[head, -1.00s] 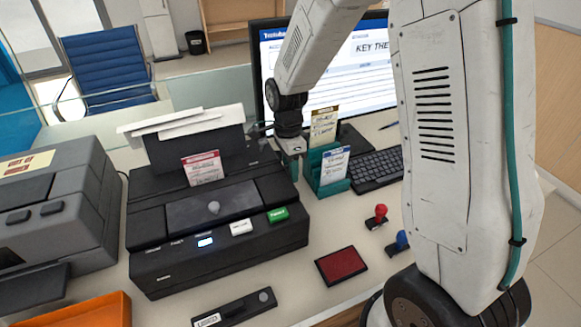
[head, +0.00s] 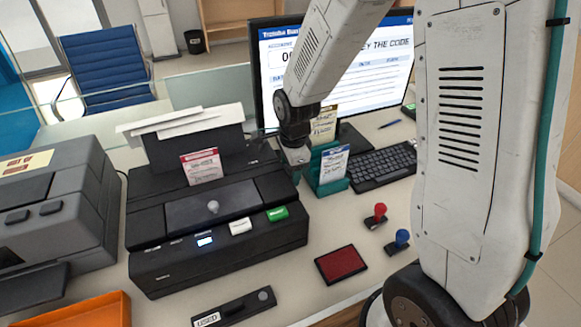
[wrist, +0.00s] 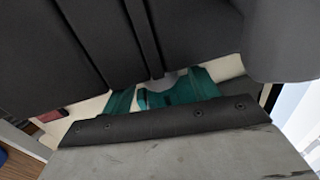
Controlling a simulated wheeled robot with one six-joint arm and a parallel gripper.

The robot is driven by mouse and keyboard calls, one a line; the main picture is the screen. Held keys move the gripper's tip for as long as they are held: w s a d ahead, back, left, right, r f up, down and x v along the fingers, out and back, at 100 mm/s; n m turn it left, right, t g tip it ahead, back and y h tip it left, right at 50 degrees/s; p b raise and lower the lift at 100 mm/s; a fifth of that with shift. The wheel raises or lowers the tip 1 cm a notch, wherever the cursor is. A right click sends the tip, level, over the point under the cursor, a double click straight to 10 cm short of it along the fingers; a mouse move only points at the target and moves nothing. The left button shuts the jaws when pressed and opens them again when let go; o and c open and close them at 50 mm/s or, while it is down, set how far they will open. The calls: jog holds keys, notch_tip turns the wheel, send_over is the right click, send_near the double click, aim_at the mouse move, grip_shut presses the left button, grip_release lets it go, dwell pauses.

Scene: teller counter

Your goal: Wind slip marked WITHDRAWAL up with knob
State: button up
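A slip with a red header (head: 202,167) stands upright in the top of the black printer (head: 150,228); its print is too small to read. A small grey round knob (head: 213,207) sits on the printer's front cover. My gripper (head: 297,157) is beside the printer's right rear side, next to the teal slip holder (head: 334,186). Its fingers are small and partly hidden in the head view, so I cannot tell whether they are open. The wrist view shows dark surfaces close up with teal (wrist: 170,95) between them. Any knob on the printer's right side is hidden.
Slips with yellow (head: 323,122) and blue (head: 334,160) headers stand in the teal holder. A monitor (head: 335,60) and keyboard (head: 380,166) are behind. Red (head: 377,214) and blue (head: 399,241) stamps and a red pad (head: 341,264) lie right of the printer. A grey machine (head: 50,220) stands left.

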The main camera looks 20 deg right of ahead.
jog(key=r, duration=0.5)
jog(key=s+r, duration=0.1)
jog(key=r, duration=0.1)
jog(key=shift+r, duration=0.4)
